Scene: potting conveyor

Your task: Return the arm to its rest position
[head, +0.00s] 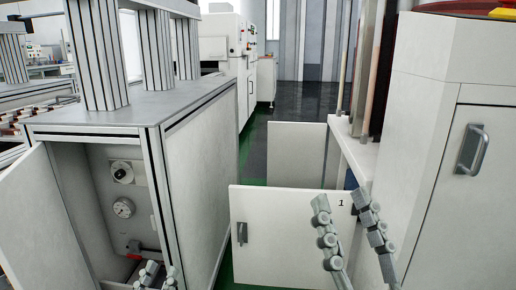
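My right gripper (346,236) is at the lower right of the head view. Its two grey jointed fingers point up and stand apart, with nothing between them. It is in front of the right end of a white open door (285,265) marked "1". My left gripper (160,277) shows only as finger ends at the bottom edge, in front of the lower part of the open cabinet (95,180). The rest of it is cut off, and I cannot tell how far its fingers are apart. I see nothing held in it.
The left cabinet shows a gauge (123,208), a knob (122,172) and a small red part (136,256); its door (22,215) stands open at left. Another white panel (297,156) stands behind door "1". A white cabinet with a handle (472,149) is close at right.

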